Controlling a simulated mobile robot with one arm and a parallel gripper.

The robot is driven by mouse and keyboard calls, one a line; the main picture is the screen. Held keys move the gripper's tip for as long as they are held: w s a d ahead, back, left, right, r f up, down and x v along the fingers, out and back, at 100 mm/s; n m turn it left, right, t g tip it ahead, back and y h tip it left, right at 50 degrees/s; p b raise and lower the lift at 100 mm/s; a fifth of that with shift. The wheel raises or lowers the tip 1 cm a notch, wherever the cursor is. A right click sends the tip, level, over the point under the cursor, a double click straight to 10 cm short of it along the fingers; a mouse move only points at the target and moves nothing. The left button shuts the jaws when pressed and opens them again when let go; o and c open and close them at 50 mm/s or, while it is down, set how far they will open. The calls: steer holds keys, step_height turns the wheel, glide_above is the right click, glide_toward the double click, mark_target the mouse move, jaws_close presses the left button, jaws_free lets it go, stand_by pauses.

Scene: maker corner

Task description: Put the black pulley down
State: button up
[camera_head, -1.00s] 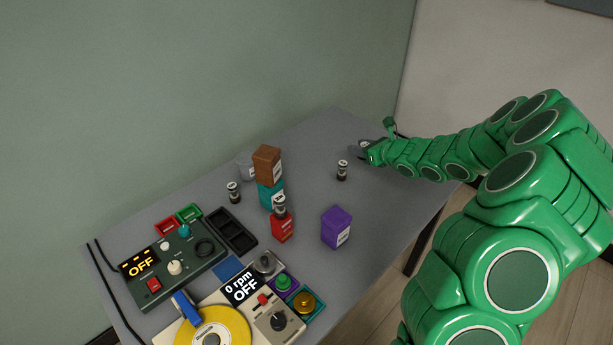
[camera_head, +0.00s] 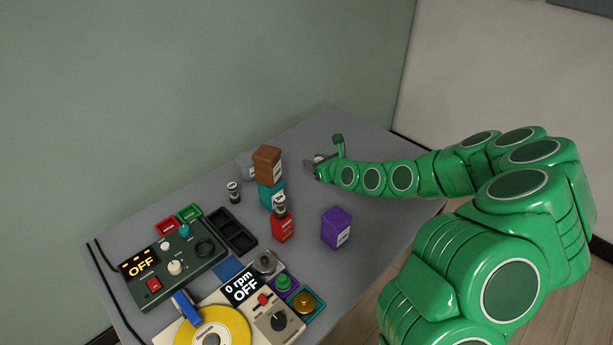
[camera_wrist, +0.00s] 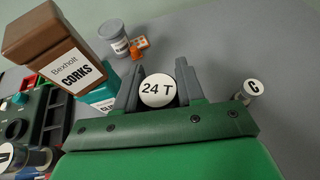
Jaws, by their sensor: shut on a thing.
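My gripper (camera_head: 314,164) is over the far right part of the grey table, to the right of the stacked boxes. In the wrist view its two grey fingers (camera_wrist: 158,90) are shut on a round thing with a white face marked "24 T", which I take to be the black pulley (camera_wrist: 157,90). Only its white face shows clearly; its side is hidden between the fingers. In the head view the gripper mostly hides it. I cannot tell whether it touches the table.
A brown CORKS box (camera_head: 267,162) stands on a teal box (camera_head: 271,195), with a grey jar (camera_head: 246,165) behind. A small cylinder marked "C" (camera_wrist: 254,88) stands right of the fingers. A red box (camera_head: 282,228) and purple box (camera_head: 336,228) stand nearer.

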steer(key=a, duration=0.1)
glide_above(304, 173)
steer(key=shift+w+f, duration=0.1)
steer(key=shift+f, duration=6.55)
steer(key=o, duration=1)
steer(key=shift+f, duration=0.15)
